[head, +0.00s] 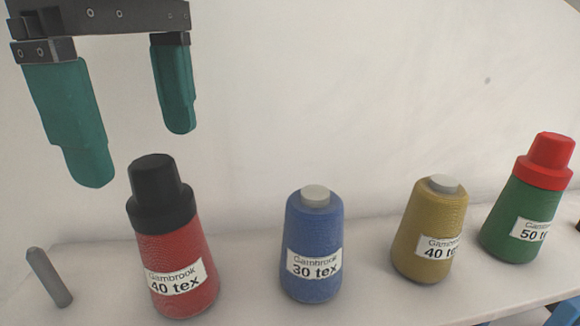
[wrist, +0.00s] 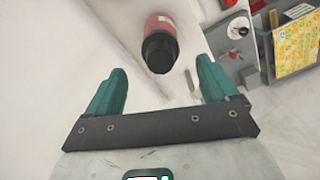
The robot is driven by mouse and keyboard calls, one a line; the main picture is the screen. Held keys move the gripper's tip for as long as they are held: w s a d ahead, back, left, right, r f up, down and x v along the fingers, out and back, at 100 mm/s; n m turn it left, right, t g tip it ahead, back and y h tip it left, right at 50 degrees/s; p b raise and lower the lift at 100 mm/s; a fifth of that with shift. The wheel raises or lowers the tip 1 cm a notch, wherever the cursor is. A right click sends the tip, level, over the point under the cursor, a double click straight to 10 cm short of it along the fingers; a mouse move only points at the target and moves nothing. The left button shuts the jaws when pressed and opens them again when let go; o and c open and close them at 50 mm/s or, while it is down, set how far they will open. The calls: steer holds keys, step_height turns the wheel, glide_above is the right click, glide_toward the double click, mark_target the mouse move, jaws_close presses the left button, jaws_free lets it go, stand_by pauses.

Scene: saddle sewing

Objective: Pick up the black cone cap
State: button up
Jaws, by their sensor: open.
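The black cone cap (head: 159,192) sits on top of the red thread cone (head: 180,270), labelled "Gambrook 40 tex", at the left of the shelf. My gripper (head: 135,158) is open and empty, with two teal fingers pointing down. In the head view its fingertips show above the cap, one to each side of its top, and apart from it. In the wrist view the black cap (wrist: 159,54) shows beyond the fingertips, roughly between them, with the red cone (wrist: 160,25) behind it. My gripper also shows in the wrist view (wrist: 161,72).
A blue cone (head: 313,245), a mustard cone (head: 430,230) and a green cone (head: 515,225) with a red cap (head: 544,162) stand to the right. A bare grey peg (head: 49,278) stands at left. The wrist view shows a yellow patterned sheet (wrist: 297,42) at right.

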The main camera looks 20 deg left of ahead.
mark_target(151, 161)
steer(key=shift+d+f, duration=0.1)
steer(key=shift+f, duration=2.3)
steer(key=shift+c, duration=0.4)
steer(key=c, duration=1.1)
